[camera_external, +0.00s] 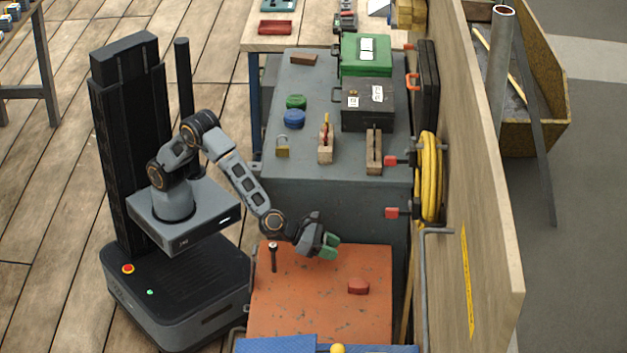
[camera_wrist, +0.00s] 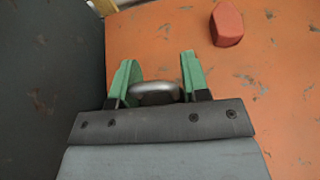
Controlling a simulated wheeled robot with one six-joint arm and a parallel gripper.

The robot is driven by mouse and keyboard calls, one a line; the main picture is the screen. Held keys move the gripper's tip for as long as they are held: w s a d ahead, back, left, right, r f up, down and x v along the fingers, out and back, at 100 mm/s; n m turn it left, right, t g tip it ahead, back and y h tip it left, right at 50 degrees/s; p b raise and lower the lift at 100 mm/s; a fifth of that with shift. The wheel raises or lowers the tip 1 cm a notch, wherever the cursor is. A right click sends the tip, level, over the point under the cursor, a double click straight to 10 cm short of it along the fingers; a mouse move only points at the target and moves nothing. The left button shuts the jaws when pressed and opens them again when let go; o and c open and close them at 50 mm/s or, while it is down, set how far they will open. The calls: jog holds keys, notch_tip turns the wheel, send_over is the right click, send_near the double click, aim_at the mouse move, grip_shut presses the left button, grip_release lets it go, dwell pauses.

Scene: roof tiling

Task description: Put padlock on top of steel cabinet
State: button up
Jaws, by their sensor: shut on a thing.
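A brass padlock (camera_external: 282,147) with a grey shackle stands near the front left of the grey steel cabinet (camera_external: 340,200) top. My gripper (camera_external: 329,246) is over the back part of the lower orange top, in front of the cabinet. In the wrist view, my gripper (camera_wrist: 158,72) has its green fingers apart, with a shiny grey curved metal piece (camera_wrist: 157,90) between them. I cannot tell what this piece belongs to; its rest is hidden by the gripper body. It does not show in the external view.
The orange top (camera_external: 320,318) bears a red block (camera_external: 358,287) and a dark upright tool (camera_external: 273,257). The cabinet also bears green (camera_external: 296,102) and blue (camera_external: 294,119) round items, wooden holders and a black case (camera_external: 367,108). A wooden panel (camera_external: 480,170) stands along the right.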

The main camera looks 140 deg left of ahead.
aim_at(329, 264)
jog(key=shift+f+b, duration=0.55)
jog(key=shift+f, duration=1.2)
jog(key=shift+f, duration=0.1)
jog(key=shift+f, duration=0.15)
jog(key=o, duration=1)
jog(key=shift+r, duration=0.2)
jog(key=p+v, duration=0.1)
jog(key=v, duration=0.1)
jog(key=shift+s+d+r, duration=0.15)
jog(key=shift+s+d, duration=0.1)
notch_tip(329, 264, up, 5)
jog(key=shift+s+r+p, duration=0.1)
jog(key=shift+r+p, duration=0.1)
jog(key=shift+p, duration=1)
jog(key=shift+o, duration=0.6)
jog(key=shift+r, duration=0.7)
